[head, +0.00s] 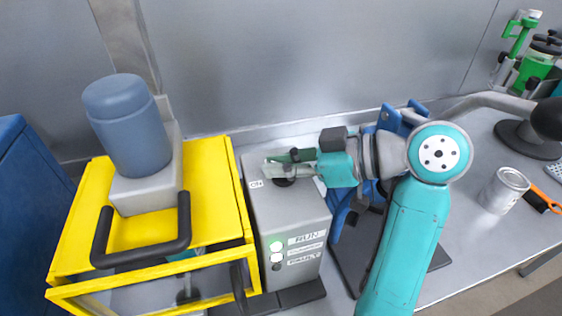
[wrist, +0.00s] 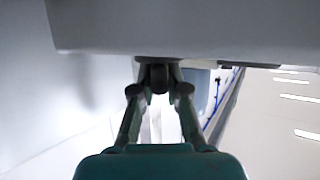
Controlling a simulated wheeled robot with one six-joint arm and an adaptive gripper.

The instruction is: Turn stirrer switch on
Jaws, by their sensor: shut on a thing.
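The stirrer's grey control box (head: 290,215) stands beside the yellow frame. The dark switch knob (head: 284,183) is on its top face, mostly hidden by my gripper (head: 275,164), near a small label reading ON. In the wrist view my gripper (wrist: 158,88) has both fingers closed on the dark knob (wrist: 158,77), under the grey box face (wrist: 160,25). Which way the knob points cannot be made out.
The yellow frame (head: 215,170) with a blue motor (head: 127,125) and black handle stands close left of the box. Blue parts stand behind my wrist. The wall is close behind.

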